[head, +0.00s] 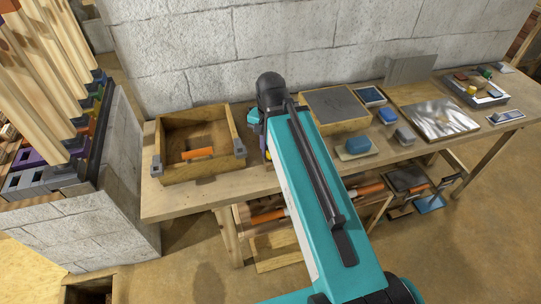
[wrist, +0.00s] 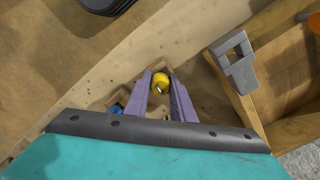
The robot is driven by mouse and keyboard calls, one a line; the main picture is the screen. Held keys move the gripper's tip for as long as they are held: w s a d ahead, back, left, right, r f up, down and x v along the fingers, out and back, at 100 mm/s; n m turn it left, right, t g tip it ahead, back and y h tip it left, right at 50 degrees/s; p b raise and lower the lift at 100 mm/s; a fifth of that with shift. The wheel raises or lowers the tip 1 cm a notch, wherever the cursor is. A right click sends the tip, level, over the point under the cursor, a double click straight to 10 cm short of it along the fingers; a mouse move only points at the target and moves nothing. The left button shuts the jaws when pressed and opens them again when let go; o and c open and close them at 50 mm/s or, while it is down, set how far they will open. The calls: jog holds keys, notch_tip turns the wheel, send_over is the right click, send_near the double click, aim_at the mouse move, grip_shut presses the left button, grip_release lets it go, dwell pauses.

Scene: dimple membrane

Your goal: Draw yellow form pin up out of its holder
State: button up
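The yellow form pin (wrist: 160,79) shows in the wrist view as a rounded yellow head with a small grey spot, at the tips of my gripper (wrist: 161,90). The two purple fingers are apart, one on each side of the yellow head. I cannot tell whether either finger touches it. A small wooden holder (wrist: 123,97) shows beside the left finger, with a blue piece next to it; the fingers hide much of this area. In the head view my arm covers most of the gripper and pin.
An open wooden box (head: 204,178) with grey corner clips and an orange-handled tool inside stands left of my arm. Bare bench shows at the front edge.

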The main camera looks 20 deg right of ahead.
jog(key=shift+r+p, duration=2.8)
jog(key=shift+r, duration=0.2)
jog(key=shift+r, duration=0.1)
jog(key=shift+r+p, duration=1.8)
jog(key=shift+r, duration=0.15)
